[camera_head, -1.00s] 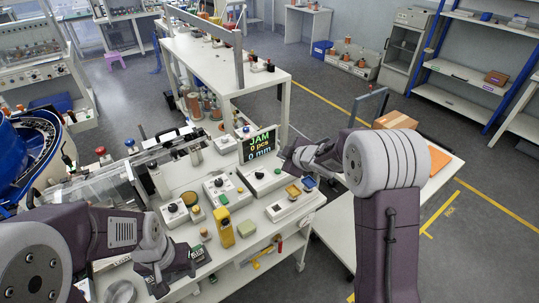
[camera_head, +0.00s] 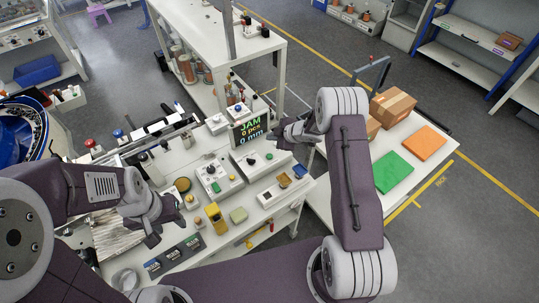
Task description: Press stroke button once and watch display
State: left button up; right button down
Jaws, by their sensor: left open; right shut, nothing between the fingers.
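The display (camera_head: 249,131) stands upright at the back of the white workbench and reads "JAM" in green, with a "0" pcs line and a "0 mm" line below. Control boxes with knobs and small buttons (camera_head: 214,178) (camera_head: 260,164) stand in front of it. I cannot tell which button is the stroke button. My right gripper (camera_head: 278,134) is shut and empty, just right of the display and above the bench. My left gripper (camera_head: 165,222) is open and empty, over the bench's left front part, left of the yellow device (camera_head: 216,218).
Labelled dark bins (camera_head: 173,257) lie at the bench's front left. A blue bowl feeder (camera_head: 20,145) stands at the far left. A side table at right holds cardboard boxes (camera_head: 391,107), a green sheet (camera_head: 393,172) and an orange sheet (camera_head: 427,142). Shelves stand behind.

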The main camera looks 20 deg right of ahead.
aim_at(271, 157)
jog(key=f+b, duration=0.3)
jog(key=shift+s+a+f+b, duration=0.15)
jog(key=shift+s+b, duration=0.15)
jog(key=shift+s, duration=0.1)
jog(key=f+b, duration=0.2)
jog(key=f, duration=0.1)
jog(key=f+b, duration=0.1)
jog(key=b, duration=0.1)
jog(key=shift+w+f, duration=0.3)
jog(key=shift+f, duration=0.25)
jog(key=shift+s, duration=0.15)
dwell(0.8)
jog(key=shift+f+b, duration=0.3)
jog(key=shift+f, duration=0.05)
